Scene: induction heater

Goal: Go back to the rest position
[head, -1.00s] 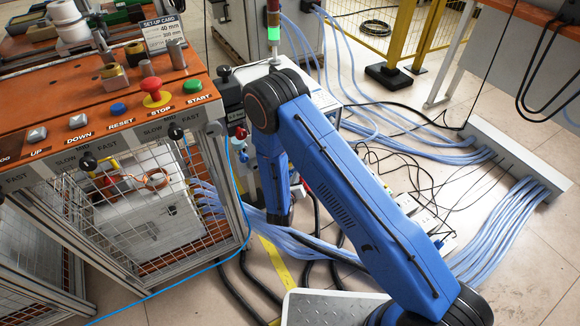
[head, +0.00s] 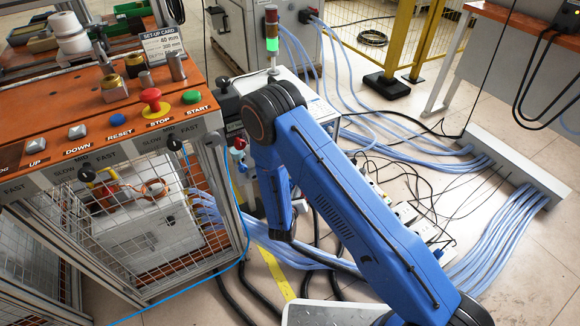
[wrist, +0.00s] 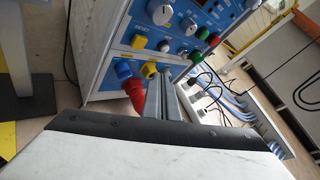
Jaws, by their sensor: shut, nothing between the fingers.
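My gripper (wrist: 163,98) shows in the wrist view as two grey fingers side by side, shut with nothing between them. They point toward the front of a white and blue control cabinet (wrist: 110,45). The fingers are hidden behind my arm there.
The bench carries a red STOP button (head: 151,97) and a green START button (head: 194,97). Below is a wire cage with a copper coil (head: 154,188). Pale blue hoses (head: 500,235) and black cables cross the floor at the right. A yellow post (head: 397,40) stands behind.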

